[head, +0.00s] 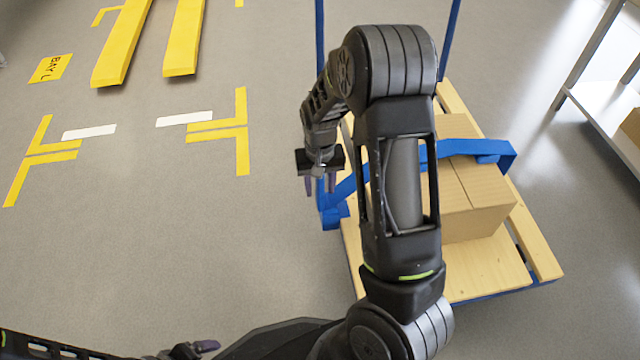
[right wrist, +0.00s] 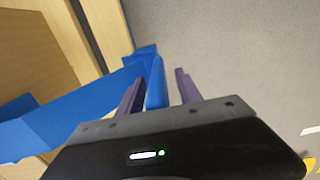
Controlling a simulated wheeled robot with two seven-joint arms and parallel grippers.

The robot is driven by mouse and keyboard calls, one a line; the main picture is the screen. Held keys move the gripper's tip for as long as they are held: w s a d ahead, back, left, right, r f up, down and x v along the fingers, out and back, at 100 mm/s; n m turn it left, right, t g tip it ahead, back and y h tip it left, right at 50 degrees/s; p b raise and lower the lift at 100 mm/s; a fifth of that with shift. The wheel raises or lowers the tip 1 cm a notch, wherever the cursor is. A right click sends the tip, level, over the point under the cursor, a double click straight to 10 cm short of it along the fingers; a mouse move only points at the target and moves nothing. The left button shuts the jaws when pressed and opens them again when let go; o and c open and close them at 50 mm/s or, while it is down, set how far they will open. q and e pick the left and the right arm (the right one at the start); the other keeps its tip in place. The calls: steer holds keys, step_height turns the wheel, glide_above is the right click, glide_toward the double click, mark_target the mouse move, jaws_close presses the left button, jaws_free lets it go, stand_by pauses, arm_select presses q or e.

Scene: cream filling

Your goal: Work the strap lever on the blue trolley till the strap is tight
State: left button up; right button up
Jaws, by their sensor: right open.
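The blue trolley (head: 450,25) has a slatted wooden deck (head: 485,270) and carries a cardboard box (head: 475,215). A blue strap (head: 465,147) runs over the box and down to the trolley's left side; it also shows in the right wrist view (right wrist: 40,122). My right gripper (head: 320,185) is open at that side. In the right wrist view a narrow blue piece (right wrist: 155,88), seemingly the strap lever, lies between the purple fingers (right wrist: 160,92), nearer the left one; contact cannot be told. My left gripper (head: 195,348) is at the bottom edge, its jaws unclear.
My right arm hides part of the box and strap. Yellow and white floor markings (head: 240,130) and two yellow bars (head: 122,45) lie to the left on open grey floor. A shelf rack (head: 605,115) stands at the right.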

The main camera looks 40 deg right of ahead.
steer(key=shift+c, duration=0.4)
jaws_close()
